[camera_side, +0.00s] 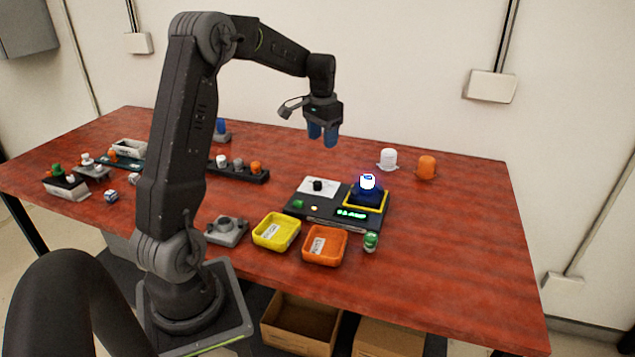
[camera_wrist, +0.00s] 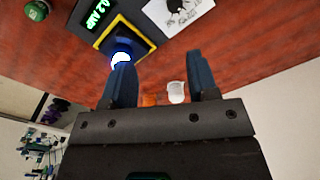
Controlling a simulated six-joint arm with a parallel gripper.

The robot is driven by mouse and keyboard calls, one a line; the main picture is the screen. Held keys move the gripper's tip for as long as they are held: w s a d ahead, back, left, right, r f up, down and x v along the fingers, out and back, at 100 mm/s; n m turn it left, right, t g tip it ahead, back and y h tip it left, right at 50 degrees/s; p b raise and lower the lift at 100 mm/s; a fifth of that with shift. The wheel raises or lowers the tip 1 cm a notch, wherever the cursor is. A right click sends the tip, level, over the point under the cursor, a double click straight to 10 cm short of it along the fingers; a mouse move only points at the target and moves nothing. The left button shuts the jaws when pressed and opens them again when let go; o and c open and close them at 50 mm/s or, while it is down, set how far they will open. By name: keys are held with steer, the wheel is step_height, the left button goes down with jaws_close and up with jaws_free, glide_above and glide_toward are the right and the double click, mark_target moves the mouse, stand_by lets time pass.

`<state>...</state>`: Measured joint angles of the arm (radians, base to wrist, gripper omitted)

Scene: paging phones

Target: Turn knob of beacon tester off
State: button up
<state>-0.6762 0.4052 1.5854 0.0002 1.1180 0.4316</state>
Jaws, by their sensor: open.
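The beacon tester (camera_side: 335,218) is a dark box on the red table, right of centre in the side view. A white plate on it carries a black knob (camera_side: 318,185). A yellow-edged socket on it holds a beacon (camera_side: 367,182) that glows blue-white, and a green display (camera_side: 351,213) is lit. My gripper (camera_side: 322,133) has blue fingers, is open and empty, and hangs above and behind the tester. In the wrist view the gripper (camera_wrist: 160,80) shows its two fingers apart, with the lit beacon (camera_wrist: 121,58) beside the left finger and the knob plate (camera_wrist: 180,12) at the top.
A white beacon cap (camera_side: 388,158) and an orange one (camera_side: 427,167) stand behind the tester. A yellow bin (camera_side: 277,230), an orange bin (camera_side: 325,246) and a green part (camera_side: 371,241) are in front. A dark rack (camera_side: 238,171) is at left. The table's right side is clear.

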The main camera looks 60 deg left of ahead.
mark_target(318, 182)
steer(key=a+f, duration=0.1)
steer(key=f, duration=0.4)
steer(key=a+f, duration=0.1)
steer(key=f, duration=0.9)
steer(key=shift+a+f, duration=0.35)
steer(key=shift+a, duration=0.05)
steer(key=c, duration=0.9)
steer(key=shift+n, duration=3.1)
